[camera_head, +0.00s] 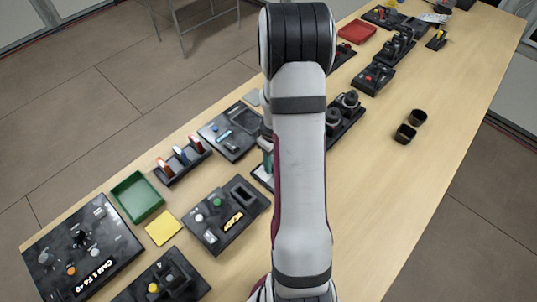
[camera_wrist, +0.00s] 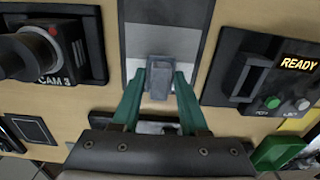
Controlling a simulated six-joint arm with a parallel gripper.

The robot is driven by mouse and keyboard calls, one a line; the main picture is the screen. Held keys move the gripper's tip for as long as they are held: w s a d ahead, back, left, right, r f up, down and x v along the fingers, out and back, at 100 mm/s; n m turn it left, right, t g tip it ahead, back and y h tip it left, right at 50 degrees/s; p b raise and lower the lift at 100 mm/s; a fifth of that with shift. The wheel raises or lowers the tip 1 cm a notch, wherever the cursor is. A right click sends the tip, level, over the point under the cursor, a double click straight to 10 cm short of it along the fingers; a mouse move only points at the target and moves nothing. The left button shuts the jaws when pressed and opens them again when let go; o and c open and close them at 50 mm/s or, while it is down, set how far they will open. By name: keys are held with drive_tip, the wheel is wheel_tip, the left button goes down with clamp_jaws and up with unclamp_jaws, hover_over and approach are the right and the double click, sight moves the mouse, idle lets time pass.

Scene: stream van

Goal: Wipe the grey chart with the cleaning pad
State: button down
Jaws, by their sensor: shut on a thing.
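In the wrist view my gripper (camera_wrist: 160,80) has green fingers shut on the cleaning pad (camera_wrist: 160,78), of which a small blue-grey block shows between the fingertips. The grey chart (camera_wrist: 182,38), with lighter and darker grey bands, lies under and beyond the pad. The pad is over the chart; I cannot tell whether they touch. In the head view my arm hides most of the chart and the pad; only a green part of my gripper (camera_head: 267,160) shows at the arm's left edge.
A dark CAM 3 unit (camera_wrist: 55,45) stands left of the chart and a READY panel (camera_wrist: 262,75) right of it. A green tray (camera_head: 138,196) and yellow square (camera_head: 162,228) lie at left.

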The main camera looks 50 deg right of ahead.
drive_tip(key=shift+s+r, duration=0.3)
drive_tip(key=shift+s, duration=0.55)
drive_tip(key=shift+w, duration=1.85)
drive_tip(key=shift+w+r, duration=0.1)
drive_tip(key=shift+w, duration=0.1)
drive_tip(key=shift+r, duration=3.15)
